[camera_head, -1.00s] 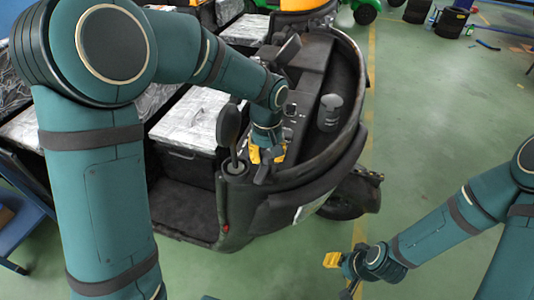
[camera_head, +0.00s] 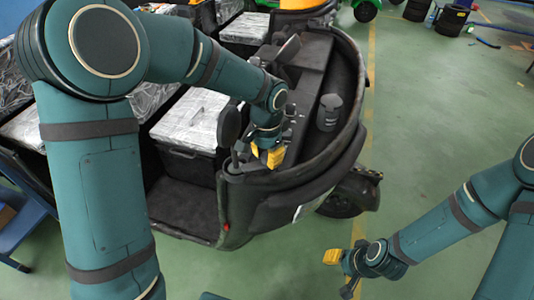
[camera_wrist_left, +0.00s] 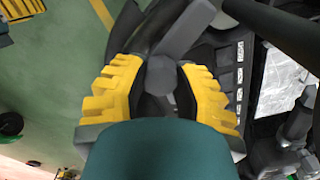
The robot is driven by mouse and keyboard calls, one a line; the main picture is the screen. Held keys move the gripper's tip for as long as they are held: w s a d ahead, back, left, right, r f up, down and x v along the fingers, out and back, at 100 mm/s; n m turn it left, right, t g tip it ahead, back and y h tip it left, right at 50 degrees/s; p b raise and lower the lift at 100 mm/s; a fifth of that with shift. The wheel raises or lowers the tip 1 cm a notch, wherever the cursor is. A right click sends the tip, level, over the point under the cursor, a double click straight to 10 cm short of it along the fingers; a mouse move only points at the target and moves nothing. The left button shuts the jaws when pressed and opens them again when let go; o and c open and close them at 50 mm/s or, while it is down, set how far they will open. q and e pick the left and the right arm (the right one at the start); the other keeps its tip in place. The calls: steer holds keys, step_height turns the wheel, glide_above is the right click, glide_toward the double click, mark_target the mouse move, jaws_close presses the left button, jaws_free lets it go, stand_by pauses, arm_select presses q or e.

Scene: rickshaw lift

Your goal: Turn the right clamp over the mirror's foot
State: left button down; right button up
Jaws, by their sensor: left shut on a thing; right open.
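My left gripper (camera_head: 266,154) is at the vehicle's front rim, just right of the mirror (camera_head: 229,124). In the left wrist view, its yellow fingers (camera_wrist_left: 160,100) stand on both sides of a dark grey lever-like part, which looks like the clamp (camera_wrist_left: 160,75), and are shut on it. The clamp's arm runs up and right in that view. In the head view the gripper mostly hides the clamp and the mirror's foot, so I cannot tell whether the clamp lies over the foot. My right gripper (camera_head: 341,272) is open and empty, low over the floor.
The dark three-wheeled vehicle (camera_head: 330,170) fills the middle, with a front wheel (camera_head: 347,200) at its right. A black box with a silver lid (camera_head: 190,120) stands behind the mirror.

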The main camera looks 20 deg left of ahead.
mark_target(267, 155)
arm_select(q)
steer(key=shift+m, duration=1.6)
steer(key=c, duration=0.6)
jaws_free()
step_height(267, 155, up, 12)
